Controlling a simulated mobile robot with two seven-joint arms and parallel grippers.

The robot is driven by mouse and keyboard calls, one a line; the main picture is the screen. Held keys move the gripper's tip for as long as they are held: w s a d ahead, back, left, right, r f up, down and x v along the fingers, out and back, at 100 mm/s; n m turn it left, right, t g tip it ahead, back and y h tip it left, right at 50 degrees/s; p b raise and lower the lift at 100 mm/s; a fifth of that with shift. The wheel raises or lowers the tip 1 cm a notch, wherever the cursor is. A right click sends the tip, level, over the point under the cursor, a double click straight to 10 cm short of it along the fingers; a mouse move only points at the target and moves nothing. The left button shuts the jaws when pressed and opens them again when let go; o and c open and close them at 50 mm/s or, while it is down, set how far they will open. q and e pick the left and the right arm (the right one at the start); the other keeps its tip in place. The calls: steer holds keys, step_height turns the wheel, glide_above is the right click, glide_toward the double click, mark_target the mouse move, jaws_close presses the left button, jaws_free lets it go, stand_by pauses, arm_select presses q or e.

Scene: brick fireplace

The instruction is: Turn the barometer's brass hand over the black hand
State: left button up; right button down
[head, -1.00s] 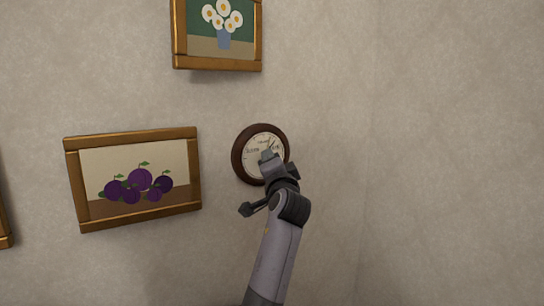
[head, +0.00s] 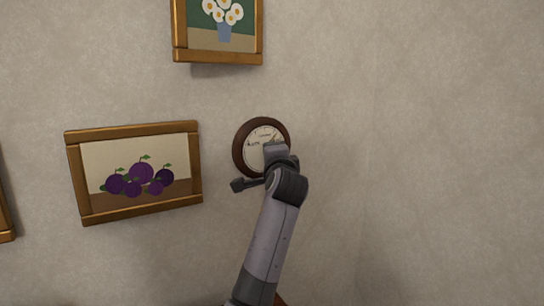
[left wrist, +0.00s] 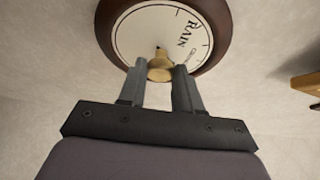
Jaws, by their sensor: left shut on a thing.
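The round barometer (head: 240,152) hangs on the wall, with a dark wooden rim and a cream dial. In the left wrist view its dial (left wrist: 137,38) reads RAIN, seen at an angle. A brass knob (left wrist: 160,69) stands out at the dial's middle, with a small dark tip just above it. My left gripper (left wrist: 159,74) is shut on the knob, one finger on each side. In the head view my left gripper (head: 275,148) covers the dial's lower right. I cannot make out the brass hand and the black hand separately. My right gripper is not in view.
A framed plum picture (head: 72,180) hangs left of the barometer, and a framed flower picture (head: 180,40) hangs above. The wall to the right is bare up to the room corner.

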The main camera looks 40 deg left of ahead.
arm_select(q)
steer(key=o, duration=1)
steer(key=shift+a, duration=0.1)
steer(key=shift+o, duration=0.2)
steer(key=b+v, duration=0.1)
steer(key=v, duration=0.6)
steer(key=shift+b, duration=0.3)
